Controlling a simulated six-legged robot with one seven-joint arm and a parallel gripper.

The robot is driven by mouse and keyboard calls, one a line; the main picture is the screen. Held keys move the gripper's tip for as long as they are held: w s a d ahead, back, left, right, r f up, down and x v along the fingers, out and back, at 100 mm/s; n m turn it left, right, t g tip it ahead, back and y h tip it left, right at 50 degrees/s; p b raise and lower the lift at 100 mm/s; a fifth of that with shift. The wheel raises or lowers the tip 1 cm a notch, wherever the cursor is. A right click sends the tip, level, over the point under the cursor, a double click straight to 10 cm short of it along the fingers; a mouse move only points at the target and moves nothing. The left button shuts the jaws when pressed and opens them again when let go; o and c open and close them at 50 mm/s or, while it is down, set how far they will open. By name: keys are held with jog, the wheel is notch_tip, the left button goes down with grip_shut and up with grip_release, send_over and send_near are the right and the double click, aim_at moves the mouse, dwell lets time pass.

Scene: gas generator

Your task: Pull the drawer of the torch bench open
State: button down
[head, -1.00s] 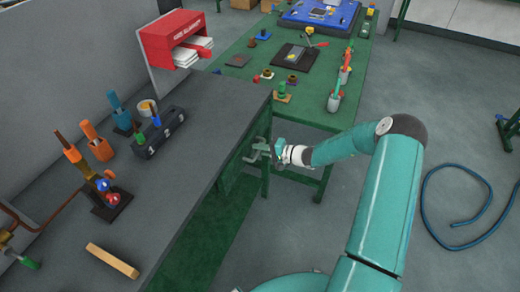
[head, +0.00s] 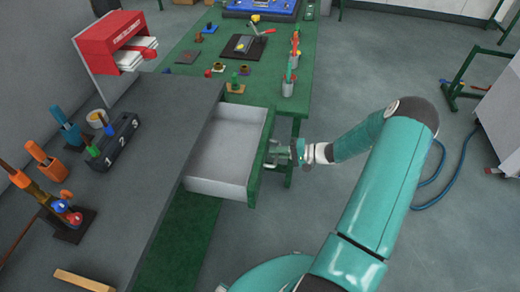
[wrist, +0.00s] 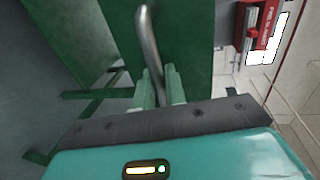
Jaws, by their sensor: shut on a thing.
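The torch bench (head: 150,185) has a dark grey top and stands at the left in the head view. Its drawer (head: 228,150) sticks out from under the top, and its pale grey inside shows empty. The drawer's green front (head: 262,160) faces my arm. My gripper (head: 293,150) is at that front, shut on the metal handle. In the wrist view the curved handle (wrist: 148,40) runs down between the two fingers of my gripper (wrist: 160,88), close to the green drawer front (wrist: 185,35).
On the bench top are torches in holders (head: 45,160), a black numbered block (head: 112,140) and a wooden bar (head: 82,281). A red box (head: 110,40) stands at the back. A green table (head: 215,62) with tools lies beyond. A blue hose (head: 440,170) lies on the floor at right.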

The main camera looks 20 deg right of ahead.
jog(key=shift+f+v, duration=0.2)
jog(key=shift+v, duration=0.85)
jog(key=c, duration=1.5)
grip_release()
jog(key=shift+w+d, duration=0.1)
jog(key=shift+c, duration=0.2)
jog(key=v, duration=1.3)
jog(key=shift+s+d, duration=0.3)
jog(key=shift+r, duration=0.1)
